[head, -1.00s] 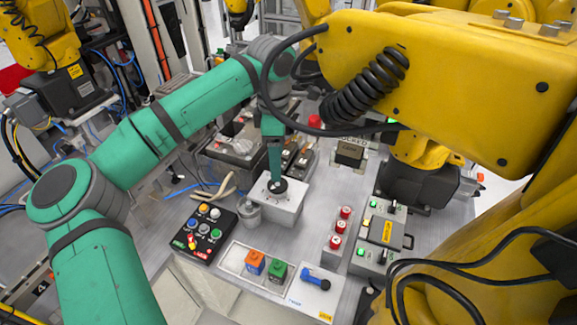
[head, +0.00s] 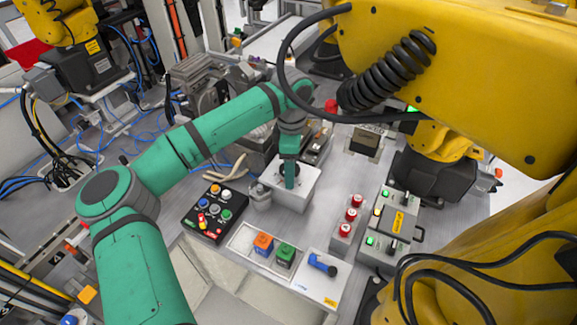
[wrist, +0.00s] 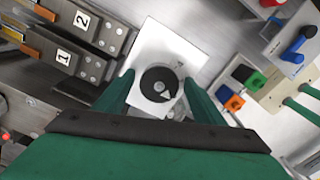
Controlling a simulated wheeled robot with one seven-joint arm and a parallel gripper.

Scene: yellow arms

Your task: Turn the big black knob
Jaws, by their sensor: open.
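The big black knob (wrist: 150,84) is a round black dial with a grey centre and a white triangle mark near its edge. It sits on the white top of a box (wrist: 151,45), which has a small mark beside the dial. In the wrist view my green gripper (wrist: 158,77) is open, with one finger on each side of the knob. I cannot tell whether either finger touches it. In the head view my gripper (head: 290,183) points down over the box (head: 292,200) and hides much of the knob.
A grey cylinder (head: 260,196) stands left of the box. A black button panel (head: 213,212) is to the front left, and red buttons (head: 351,214) to the right. Levers numbered 1 and 2 (wrist: 85,40) are close by. A big yellow arm (head: 450,80) fills the upper right.

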